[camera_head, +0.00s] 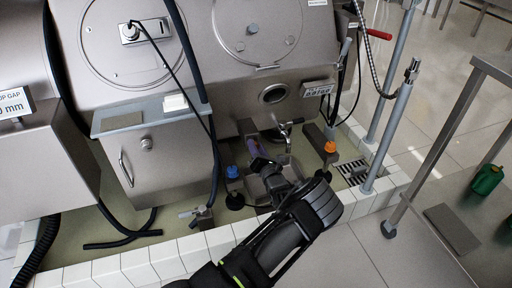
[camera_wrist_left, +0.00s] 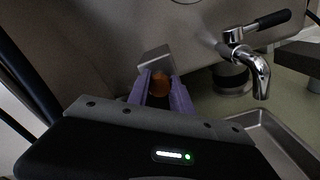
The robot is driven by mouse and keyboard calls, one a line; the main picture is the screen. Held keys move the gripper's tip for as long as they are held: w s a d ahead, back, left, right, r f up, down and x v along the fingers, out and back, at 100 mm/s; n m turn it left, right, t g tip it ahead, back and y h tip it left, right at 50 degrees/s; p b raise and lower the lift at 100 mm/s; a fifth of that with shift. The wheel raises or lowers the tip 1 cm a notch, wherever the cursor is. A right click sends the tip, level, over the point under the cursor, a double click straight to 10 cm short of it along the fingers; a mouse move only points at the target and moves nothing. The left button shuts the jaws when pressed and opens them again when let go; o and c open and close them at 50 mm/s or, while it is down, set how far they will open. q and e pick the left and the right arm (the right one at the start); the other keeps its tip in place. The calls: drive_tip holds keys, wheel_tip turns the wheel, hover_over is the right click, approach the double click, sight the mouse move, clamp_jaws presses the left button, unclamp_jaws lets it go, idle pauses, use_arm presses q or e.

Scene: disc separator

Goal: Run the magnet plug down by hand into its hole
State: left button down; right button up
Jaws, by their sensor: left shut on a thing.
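My left gripper (camera_head: 252,146) reaches to the lower front of the steel machine, left of the small tap (camera_head: 289,128). In the left wrist view its two purple fingers (camera_wrist_left: 160,92) are closed around an orange-brown round piece (camera_wrist_left: 159,84), which looks like the magnet plug. A grey metal block (camera_wrist_left: 156,58) shows just beyond the fingertips. The hole and the plug's lower part are hidden, so I cannot tell how deep the plug sits. My right gripper is not in view.
The chrome tap (camera_wrist_left: 259,69) with a black lever stands right of the fingers, above a steel tray (camera_wrist_left: 270,128). A blue-topped fitting (camera_head: 232,172) and an orange-topped one (camera_head: 330,147) stand either side. A white tiled kerb (camera_head: 163,257) edges the area.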

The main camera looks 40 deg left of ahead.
use_arm(q)
drive_tip(key=m, duration=0.3)
drive_tip(key=shift+f, duration=0.1)
drive_tip(key=shift+d+f+m, duration=0.1)
drive_tip(key=shift+f+m, duration=0.05)
drive_tip(key=shift+m, duration=1.55)
drive_tip(key=shift+m, duration=1.6)
